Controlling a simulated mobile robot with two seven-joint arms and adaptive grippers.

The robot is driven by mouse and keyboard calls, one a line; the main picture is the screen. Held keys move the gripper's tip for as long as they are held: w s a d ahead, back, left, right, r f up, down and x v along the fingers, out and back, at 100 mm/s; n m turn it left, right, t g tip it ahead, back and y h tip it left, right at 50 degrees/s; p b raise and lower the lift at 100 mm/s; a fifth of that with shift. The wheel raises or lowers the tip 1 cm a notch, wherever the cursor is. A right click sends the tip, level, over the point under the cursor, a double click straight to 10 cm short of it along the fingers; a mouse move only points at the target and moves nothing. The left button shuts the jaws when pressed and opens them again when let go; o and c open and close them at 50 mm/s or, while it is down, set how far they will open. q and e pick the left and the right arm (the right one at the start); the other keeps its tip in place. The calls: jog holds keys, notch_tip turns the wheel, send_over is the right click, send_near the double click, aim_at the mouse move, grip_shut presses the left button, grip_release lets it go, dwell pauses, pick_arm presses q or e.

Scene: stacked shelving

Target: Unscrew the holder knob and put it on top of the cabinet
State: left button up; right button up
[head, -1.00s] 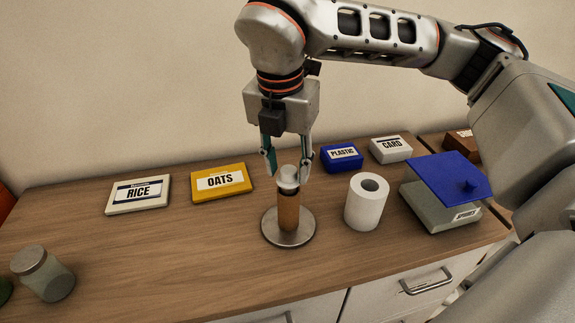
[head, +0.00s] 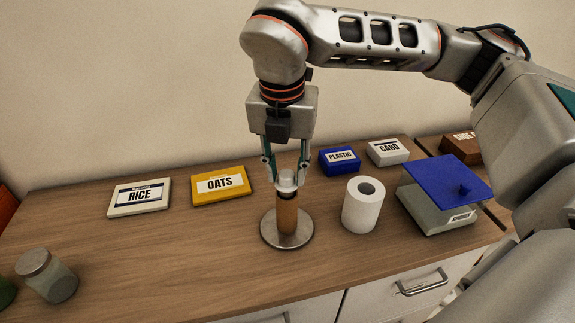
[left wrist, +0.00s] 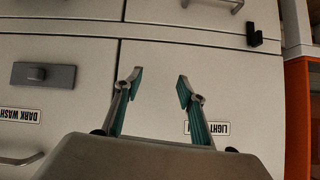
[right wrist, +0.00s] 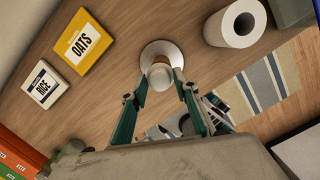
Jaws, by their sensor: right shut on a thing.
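The holder stands upright on the cabinet top (head: 150,255), with a round metal base (head: 268,232) and a brown post (head: 287,215). The pale knob (head: 287,181) sits at the top of the post. My right gripper (head: 286,170) points down from above, its fingers on either side of the knob and shut on it. In the right wrist view the knob (right wrist: 160,75) lies at the fingertips. My left gripper (left wrist: 160,80) is open and empty in front of cabinet fronts; it is out of the head view.
A white paper roll (head: 362,206) and a box with a blue lid (head: 445,180) stand to the right. Rice (head: 139,197) and oats (head: 219,185) packs lie at left, and a jar (head: 48,277) at front left. The middle left is clear.

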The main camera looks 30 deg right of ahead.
jog(key=n+y+p, duration=0.1)
jog(key=n, duration=0.4)
jog(key=shift+w+d+r+n, duration=0.1)
jog(key=shift+n, duration=0.3)
jog(key=shift+c, duration=1)
pick_arm(q)
jog(key=shift+w+r, duration=0.3)
jog(key=shift+r, duration=0.55)
pick_arm(e)
jog(key=shift+r, duration=0.15)
grip_shut()
pick_arm(q)
jog(key=shift+w+r+p, duration=0.1)
jog(key=shift+r+p, duration=0.2)
jog(key=shift+r, duration=0.1)
pick_arm(e)
jog(key=shift+r, duration=0.45)
jog(key=shift+r+p, duration=0.3)
jog(key=shift+r, duration=0.25)
pick_arm(q)
jog(key=shift+r, duration=0.4)
